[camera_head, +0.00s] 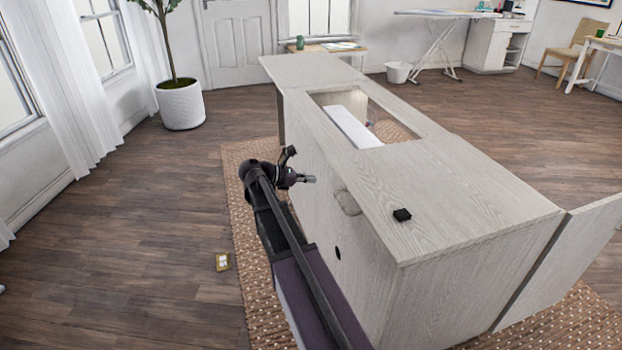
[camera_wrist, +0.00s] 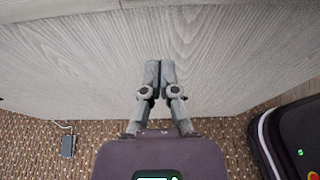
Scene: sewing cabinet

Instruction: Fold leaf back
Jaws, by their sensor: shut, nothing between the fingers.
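The pale wood-grain sewing cabinet (camera_head: 455,195) stands in the middle of the head view, with a rectangular opening in its top. A flat leaf (camera_head: 312,68) extends level at its far end. Another panel (camera_head: 575,255) stands out at the near right end; I cannot tell whether it is a leaf or a door. My gripper (camera_head: 312,179) is shut and empty beside the long left side of the cabinet. In the wrist view its closed fingertips (camera_wrist: 154,68) are in front of a pale wood face (camera_wrist: 230,60); contact cannot be told.
A white panel (camera_head: 350,127) shows inside the opening. A woven rug (camera_head: 238,165) lies under the cabinet. A brass floor plate (camera_head: 222,261) and open wood floor are at left, with a potted plant (camera_head: 180,105) behind.

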